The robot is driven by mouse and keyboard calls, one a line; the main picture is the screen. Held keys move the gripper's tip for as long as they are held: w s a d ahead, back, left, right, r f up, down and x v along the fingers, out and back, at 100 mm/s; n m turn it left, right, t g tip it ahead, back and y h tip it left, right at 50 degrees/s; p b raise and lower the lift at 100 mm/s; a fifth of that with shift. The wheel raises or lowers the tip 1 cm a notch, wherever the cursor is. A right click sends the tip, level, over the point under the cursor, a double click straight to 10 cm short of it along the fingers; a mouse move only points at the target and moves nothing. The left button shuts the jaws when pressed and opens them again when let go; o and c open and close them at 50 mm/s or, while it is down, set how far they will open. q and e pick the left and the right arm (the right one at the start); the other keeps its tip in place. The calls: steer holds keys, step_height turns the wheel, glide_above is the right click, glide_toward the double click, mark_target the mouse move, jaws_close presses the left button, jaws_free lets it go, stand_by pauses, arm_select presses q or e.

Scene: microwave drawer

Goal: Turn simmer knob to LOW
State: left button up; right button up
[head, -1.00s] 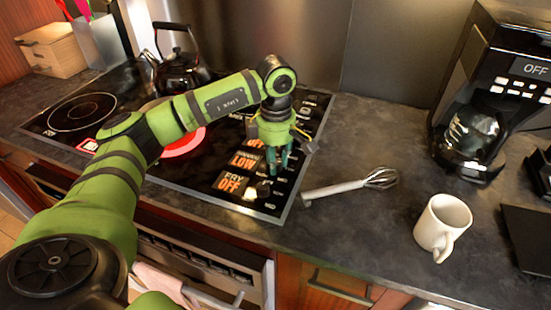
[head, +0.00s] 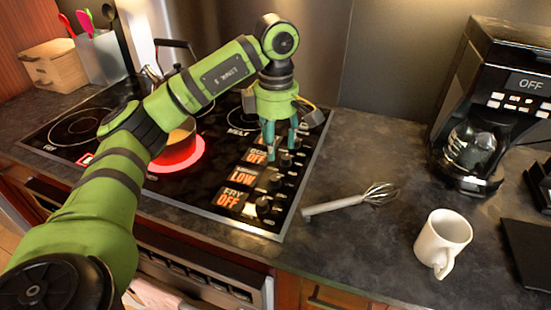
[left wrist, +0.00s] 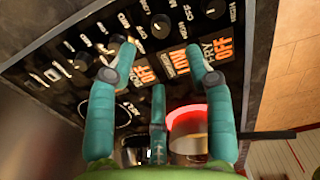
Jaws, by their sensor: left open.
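The stove's control panel (head: 262,180) has a column of black knobs beside lit displays. The middle display (head: 243,176), marked SIMMER, reads LOW; the simmer knob (head: 275,182) stands beside it. The knob also shows in the left wrist view (left wrist: 161,26), with the LOW display (left wrist: 178,62) below it. The FRY display (head: 229,200) and the BOIL display (head: 255,157) read OFF. My left gripper (head: 281,152) is open and empty, pointing down over the panel near the boil knob. In the left wrist view its fingers (left wrist: 160,78) are spread and grip no knob.
A burner (head: 178,160) glows red, with a pot on it partly hidden by my arm. A kettle (head: 172,65) stands behind. A whisk (head: 350,201), a white mug (head: 443,243) and a coffee maker (head: 490,110) are on the counter to the right.

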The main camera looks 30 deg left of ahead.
arm_select(q)
steer(key=shift+r, duration=0.8)
